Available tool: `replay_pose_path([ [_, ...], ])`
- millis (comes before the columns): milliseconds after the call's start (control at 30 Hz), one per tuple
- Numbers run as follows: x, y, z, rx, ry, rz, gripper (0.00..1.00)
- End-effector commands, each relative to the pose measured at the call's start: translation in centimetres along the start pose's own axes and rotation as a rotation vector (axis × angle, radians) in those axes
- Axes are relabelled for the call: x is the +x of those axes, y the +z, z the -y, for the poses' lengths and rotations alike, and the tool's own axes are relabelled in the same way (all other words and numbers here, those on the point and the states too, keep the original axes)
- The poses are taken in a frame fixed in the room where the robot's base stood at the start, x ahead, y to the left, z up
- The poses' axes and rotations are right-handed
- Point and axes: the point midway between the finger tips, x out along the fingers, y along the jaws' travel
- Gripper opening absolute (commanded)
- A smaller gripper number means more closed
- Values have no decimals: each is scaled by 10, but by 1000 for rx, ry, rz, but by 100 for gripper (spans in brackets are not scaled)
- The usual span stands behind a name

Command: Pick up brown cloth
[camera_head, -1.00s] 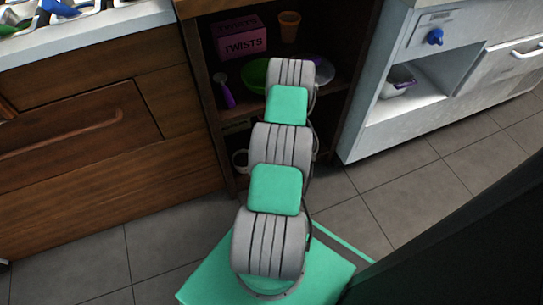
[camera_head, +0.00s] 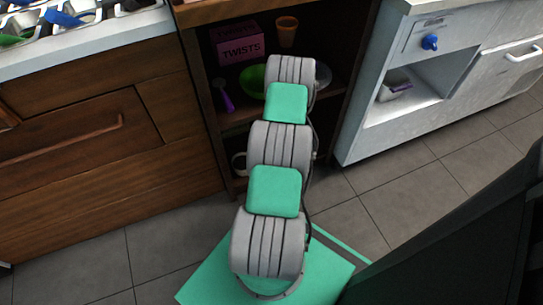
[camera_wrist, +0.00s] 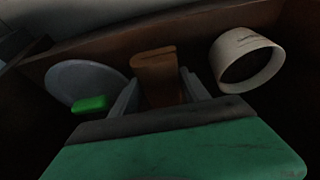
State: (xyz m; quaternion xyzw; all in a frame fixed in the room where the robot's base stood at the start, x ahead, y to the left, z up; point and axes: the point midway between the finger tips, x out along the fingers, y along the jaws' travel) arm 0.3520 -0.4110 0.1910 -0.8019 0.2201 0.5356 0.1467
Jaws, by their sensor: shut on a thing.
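In the wrist view the brown cloth (camera_wrist: 157,68) stands as a folded brown block between the two fingers of my gripper (camera_wrist: 158,93). The gripper is shut on it. The cloth's lower end is hidden behind the gripper body. In the head view my arm reaches into the dark open shelf unit, and the arm hides both the gripper and the cloth.
In the wrist view a grey plate (camera_wrist: 75,75) and a green item (camera_wrist: 90,104) are left of the cloth; a white cup-like ring (camera_wrist: 262,75) is right. In the head view the shelf holds a pink TWISTS box (camera_head: 240,50), a green bowl (camera_head: 251,78) and a cone-shaped cup (camera_head: 287,31).

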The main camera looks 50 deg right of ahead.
Motion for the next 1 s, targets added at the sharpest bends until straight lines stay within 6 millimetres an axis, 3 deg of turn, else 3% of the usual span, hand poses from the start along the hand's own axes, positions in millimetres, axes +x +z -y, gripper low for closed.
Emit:
replay_pose_path([
  [33,-14,-6,0,0,1,-1,14],
  [200,-40,-17,0,0,1,-1,14],
  [367,-44,3,-27,7,1,1,14],
  [800,-72,72,-139,5,2,-1,14],
  [1000,-76,86,-160,2,0,1,14],
])
